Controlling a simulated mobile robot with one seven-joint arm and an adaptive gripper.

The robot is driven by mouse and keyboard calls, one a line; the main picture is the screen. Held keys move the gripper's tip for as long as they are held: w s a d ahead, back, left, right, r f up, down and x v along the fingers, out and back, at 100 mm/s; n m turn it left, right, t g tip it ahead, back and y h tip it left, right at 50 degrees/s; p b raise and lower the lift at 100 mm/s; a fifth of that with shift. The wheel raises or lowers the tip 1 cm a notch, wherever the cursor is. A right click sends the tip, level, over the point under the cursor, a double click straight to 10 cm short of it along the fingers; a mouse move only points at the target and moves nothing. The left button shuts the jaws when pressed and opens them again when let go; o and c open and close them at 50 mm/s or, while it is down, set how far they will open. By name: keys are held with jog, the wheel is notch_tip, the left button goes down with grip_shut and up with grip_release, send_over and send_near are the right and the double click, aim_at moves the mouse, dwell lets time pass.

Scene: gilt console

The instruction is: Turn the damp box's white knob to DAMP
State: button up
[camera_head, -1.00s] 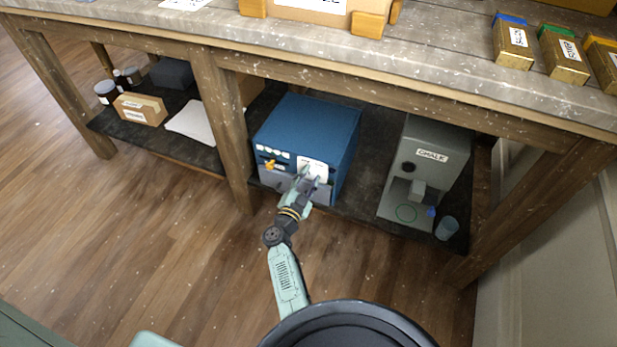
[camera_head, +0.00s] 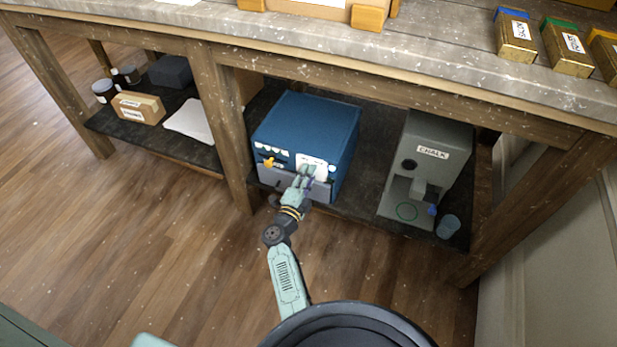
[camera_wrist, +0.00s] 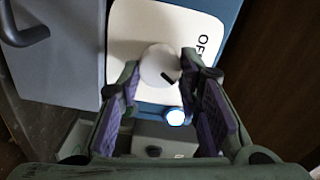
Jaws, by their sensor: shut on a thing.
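The damp box (camera_head: 308,122) is a blue cabinet on the lower shelf of the bench, with a white plate (camera_head: 318,158) on its front. In the wrist view, the white plate (camera_wrist: 150,25) carries the white knob (camera_wrist: 158,64), which has a short dark mark on its face. The letters "OF" show on the plate right of the knob; the rest is hidden by a finger. My gripper (camera_head: 306,172) is at the plate. In the wrist view its purple-padded fingers (camera_wrist: 161,72) are closed on either side of the knob. In the head view my gripper hides the knob.
An orange knob (camera_head: 269,162) sits left on the box front, and a grey handle (camera_wrist: 22,32) shows in the wrist view. A small lamp (camera_wrist: 175,116) glows beside the plate. A grey CHALK machine (camera_head: 440,140) stands right; the bench post (camera_head: 226,120) is left.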

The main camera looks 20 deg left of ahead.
jog(key=shift+m, duration=0.3)
jog(key=o, duration=1.1)
jog(key=shift+o, duration=0.2)
notch_tip(320, 180, up, 10)
jog(key=shift+a+r, duration=0.1)
